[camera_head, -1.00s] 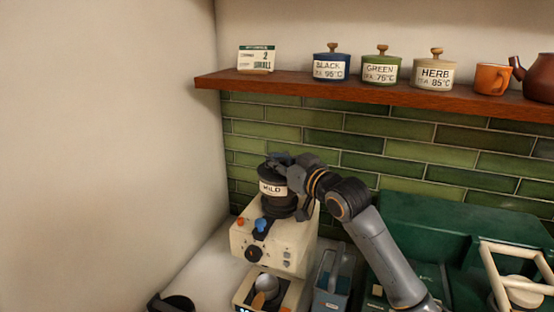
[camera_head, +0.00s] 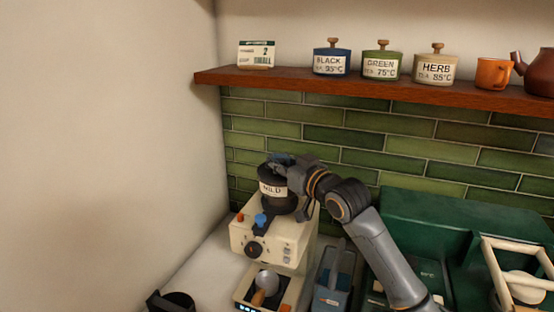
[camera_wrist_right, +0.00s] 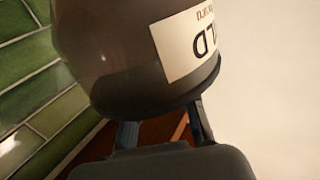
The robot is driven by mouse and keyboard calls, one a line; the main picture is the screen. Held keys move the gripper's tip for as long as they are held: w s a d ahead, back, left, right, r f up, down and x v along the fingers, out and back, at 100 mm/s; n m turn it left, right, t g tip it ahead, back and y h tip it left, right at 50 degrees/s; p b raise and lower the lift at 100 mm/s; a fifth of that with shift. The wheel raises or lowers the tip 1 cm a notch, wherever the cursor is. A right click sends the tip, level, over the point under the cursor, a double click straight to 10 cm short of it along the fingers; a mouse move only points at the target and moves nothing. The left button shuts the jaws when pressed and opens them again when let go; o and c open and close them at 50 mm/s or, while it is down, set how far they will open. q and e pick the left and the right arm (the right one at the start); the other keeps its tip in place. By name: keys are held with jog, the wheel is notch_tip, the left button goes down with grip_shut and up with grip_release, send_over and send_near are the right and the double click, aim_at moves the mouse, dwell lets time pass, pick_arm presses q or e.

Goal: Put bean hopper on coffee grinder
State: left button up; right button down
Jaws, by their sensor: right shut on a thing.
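The bean hopper (camera_head: 270,188) is dark with a pale label that seems to read MILD. It stands roughly upright at the top of the cream coffee grinder (camera_head: 262,236). My right gripper (camera_head: 284,162) is at the hopper's upper part and shut on it. In the right wrist view the hopper (camera_wrist_right: 120,55) fills the upper middle, above my right gripper's fingers (camera_wrist_right: 164,128). Whether the hopper is fully seated on the grinder cannot be told. My left gripper is not in view.
A grey-blue container (camera_head: 333,285) stands just right of the grinder, and a green machine (camera_head: 425,228) is farther right. A wooden shelf (camera_head: 400,95) with tea jars, a card and a cup (camera_head: 492,73) runs above. The plain wall is at left.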

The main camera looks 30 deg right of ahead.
jog(key=c, duration=1)
grip_release()
jog(key=shift+f, duration=0.2)
jog(key=s, duration=0.4)
jog(key=s+d, duration=0.1)
jog(key=s, duration=0.3)
jog(key=s+d, duration=0.1)
jog(key=s, duration=0.3)
jog(key=shift+r, duration=0.25)
